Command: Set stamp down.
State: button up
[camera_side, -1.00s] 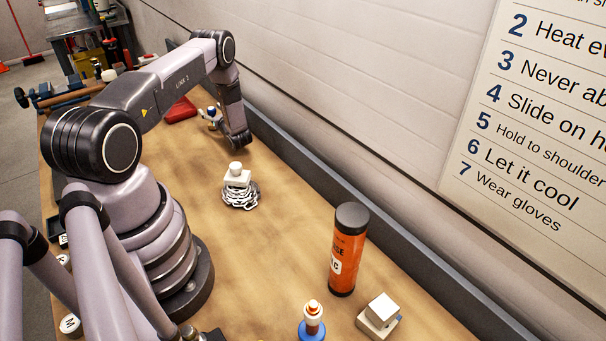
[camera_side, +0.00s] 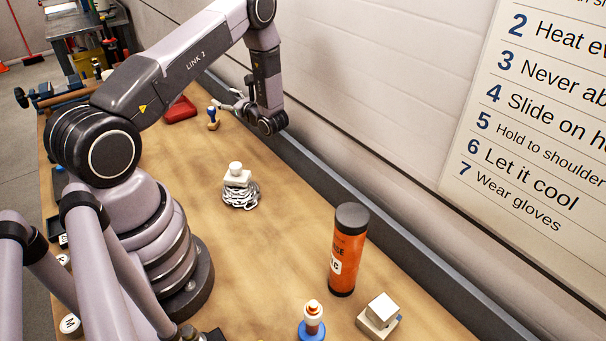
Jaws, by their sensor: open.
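The stamp (camera_side: 213,118), with a dark blue knob and a tan lower part, stands upright on the wooden bench near the back wall. My gripper (camera_side: 228,103) is open and empty, just above and to the right of the stamp. A gap shows between its fingers and the stamp in this view, though the fingers are small and partly hard to make out.
A red object (camera_side: 181,109) lies left of the stamp. A white knobbed block (camera_side: 237,176) sits on a coiled chain (camera_side: 241,198). An orange canister (camera_side: 346,262), a white block (camera_side: 379,313) and a blue-based bottle (camera_side: 312,322) stand nearer.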

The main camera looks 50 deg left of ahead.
jog(key=s+d+r+n+g+h, duration=0.1)
jog(key=s+d+r+n+h, duration=0.2)
jog(key=r, duration=0.4)
jog(key=s+d+r+n+h, duration=0.2)
jog(key=d+r+n, duration=0.2)
jog(key=d+r, duration=0.15)
jog(key=s+d+r+n+g+h, duration=0.1)
jog(key=s+d+r+n+h, duration=0.2)
jog(key=r, duration=0.5)
jog(key=s+d+r+n+t+h, duration=0.1)
jog(key=s+d+r+t+h, duration=0.1)
jog(key=d, duration=0.5)
jog(key=s+d+r+n+t+h, duration=0.1)
jog(key=s+d+t+h, duration=0.3)
jog(key=d, duration=0.4)
jog(key=s+d+r+n+t+h, duration=0.2)
jog(key=s+d+r+t+h, duration=0.1)
jog(key=d, duration=0.5)
jog(key=shift+s+r+t, duration=0.4)
jog(key=shift+r+t, duration=0.15)
jog(key=shift+t, duration=0.45)
jog(key=shift+a, duration=0.1)
